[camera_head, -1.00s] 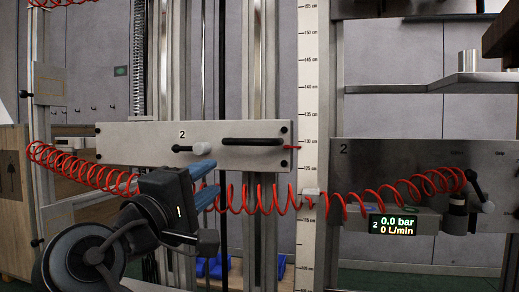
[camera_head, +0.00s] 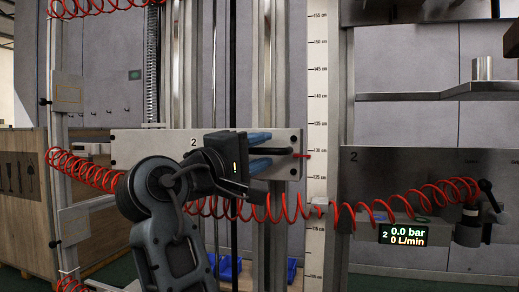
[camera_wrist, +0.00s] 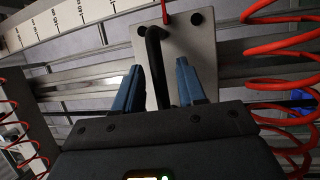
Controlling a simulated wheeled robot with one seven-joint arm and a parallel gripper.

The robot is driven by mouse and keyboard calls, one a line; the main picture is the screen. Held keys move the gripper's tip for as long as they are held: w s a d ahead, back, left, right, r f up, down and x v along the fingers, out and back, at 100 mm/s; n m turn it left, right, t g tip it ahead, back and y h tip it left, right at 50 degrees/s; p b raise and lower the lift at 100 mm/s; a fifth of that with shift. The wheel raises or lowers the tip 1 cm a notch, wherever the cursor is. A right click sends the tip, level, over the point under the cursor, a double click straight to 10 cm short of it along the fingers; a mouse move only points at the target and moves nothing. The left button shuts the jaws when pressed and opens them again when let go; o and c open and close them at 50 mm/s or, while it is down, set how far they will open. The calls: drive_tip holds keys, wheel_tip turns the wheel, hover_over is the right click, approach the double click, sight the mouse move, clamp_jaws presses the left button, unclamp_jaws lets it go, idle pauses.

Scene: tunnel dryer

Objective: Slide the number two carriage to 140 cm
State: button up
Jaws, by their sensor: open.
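The number two carriage (camera_head: 145,150) is a pale plate on vertical rails, marked "2". Its red pointer (camera_head: 301,155) is just below the 130 cm mark of the scale (camera_head: 317,110). My gripper (camera_head: 268,149) is in front of the plate's right half, with its blue fingers open. In the wrist view, the black bar handle (camera_wrist: 155,62) of the carriage lies between the fingers of my gripper (camera_wrist: 159,68), with a gap visible on each side. My gripper hides the handle and the small lever on the plate in the head view.
A coiled red hose (camera_head: 340,213) runs below the plate and passes behind my arm. A display (camera_head: 403,234) on the right reads 0.0 bar and 0 L/min. A metal shelf (camera_head: 420,96) stands to the right. The scale above the pointer is unobstructed.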

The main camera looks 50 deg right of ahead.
drive_tip(key=shift+d, duration=0.1)
clamp_jaws()
idle(0.3)
